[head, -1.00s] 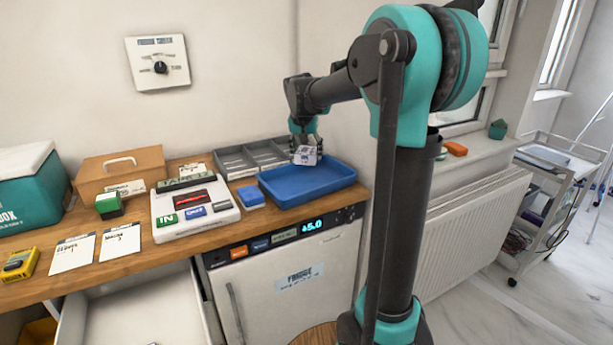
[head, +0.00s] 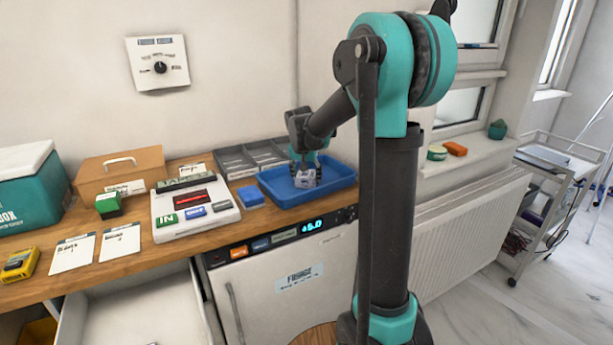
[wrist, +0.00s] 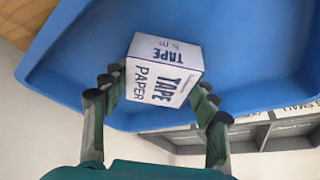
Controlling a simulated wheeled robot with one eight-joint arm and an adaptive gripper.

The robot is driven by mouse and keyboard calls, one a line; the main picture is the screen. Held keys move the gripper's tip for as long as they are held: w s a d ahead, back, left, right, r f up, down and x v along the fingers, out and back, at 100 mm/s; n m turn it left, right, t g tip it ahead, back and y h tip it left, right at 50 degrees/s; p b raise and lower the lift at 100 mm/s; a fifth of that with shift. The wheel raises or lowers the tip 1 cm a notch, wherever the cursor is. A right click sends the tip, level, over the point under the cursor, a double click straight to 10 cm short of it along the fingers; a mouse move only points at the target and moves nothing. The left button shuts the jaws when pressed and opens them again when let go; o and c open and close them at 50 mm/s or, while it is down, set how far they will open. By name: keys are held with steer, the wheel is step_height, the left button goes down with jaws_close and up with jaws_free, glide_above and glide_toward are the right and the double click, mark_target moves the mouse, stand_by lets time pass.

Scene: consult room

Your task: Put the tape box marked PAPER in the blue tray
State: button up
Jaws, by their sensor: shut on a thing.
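The tape box (wrist: 160,72) is a small white carton with the words TAPE and PAPER in dark print. My gripper (wrist: 158,100) is shut on it, with one finger on each side. In the head view the box (head: 305,179) is over the blue tray (head: 335,180), low inside its rim. I cannot tell whether the box touches the tray floor. The tray's blue floor and walls (wrist: 255,60) surround the box in the wrist view. My gripper (head: 305,168) points down from above in the head view and hides the box's upper part.
A grey divided organiser (head: 250,157) stands behind the tray. A small blue box (head: 250,196) and a white device (head: 195,210) are to its left. The fridge (head: 290,270) is below the counter, and an open drawer (head: 130,310) juts out to the left.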

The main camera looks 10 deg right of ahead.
steer(key=o, duration=1.1)
steer(key=shift+o, duration=0.2)
steer(key=v, duration=1.2)
